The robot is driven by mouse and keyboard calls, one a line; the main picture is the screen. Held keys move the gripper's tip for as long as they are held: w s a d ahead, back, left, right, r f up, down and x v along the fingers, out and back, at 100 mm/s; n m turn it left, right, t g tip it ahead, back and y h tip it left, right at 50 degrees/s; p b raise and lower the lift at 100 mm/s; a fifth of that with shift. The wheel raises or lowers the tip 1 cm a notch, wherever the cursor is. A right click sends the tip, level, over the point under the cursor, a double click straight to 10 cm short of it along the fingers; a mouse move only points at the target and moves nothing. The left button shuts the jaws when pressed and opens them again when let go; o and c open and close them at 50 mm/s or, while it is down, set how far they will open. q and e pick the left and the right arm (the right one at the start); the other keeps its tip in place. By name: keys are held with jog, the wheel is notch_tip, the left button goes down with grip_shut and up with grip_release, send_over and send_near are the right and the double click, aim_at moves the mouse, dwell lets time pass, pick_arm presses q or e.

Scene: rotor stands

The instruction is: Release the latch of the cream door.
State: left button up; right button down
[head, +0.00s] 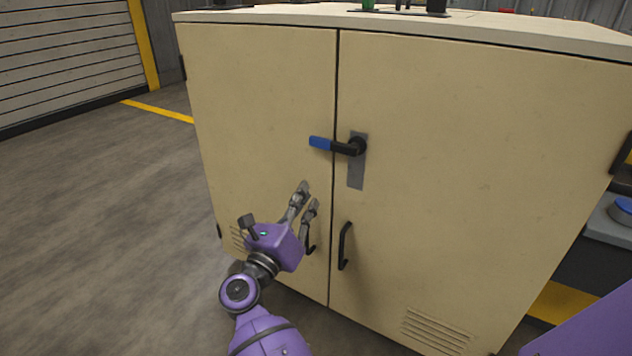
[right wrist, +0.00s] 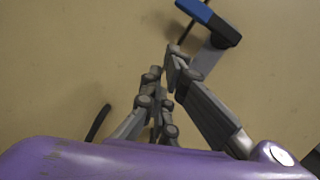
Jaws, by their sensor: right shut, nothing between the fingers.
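The cream cabinet has a left door (head: 255,120) and a right door (head: 480,170), both closed. The latch (head: 344,148) has a blue-tipped black lever on a grey plate (head: 356,176) on the right door. The lever lies about level, pointing left across the seam onto the left door. In the right wrist view, the blue grip (right wrist: 212,20) is at the top. My right gripper (head: 307,196) is shut and empty, in front of the doors and below the lever, apart from it. Its fingers (right wrist: 165,66) also show in the right wrist view. My left gripper is not in view.
A black pull handle (head: 345,246) is on the right door; another, on the left door, is partly hidden by my right gripper. Small items stand on the cabinet top (head: 480,22). A grey unit with a blue button (head: 624,205) is at right. The floor at left (head: 90,220) is clear.

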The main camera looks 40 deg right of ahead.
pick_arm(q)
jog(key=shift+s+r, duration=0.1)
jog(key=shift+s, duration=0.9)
pick_arm(e)
jog(key=v, duration=0.4)
jog(key=shift+w+a+f, duration=0.1)
jog(key=shift+a+f, duration=0.1)
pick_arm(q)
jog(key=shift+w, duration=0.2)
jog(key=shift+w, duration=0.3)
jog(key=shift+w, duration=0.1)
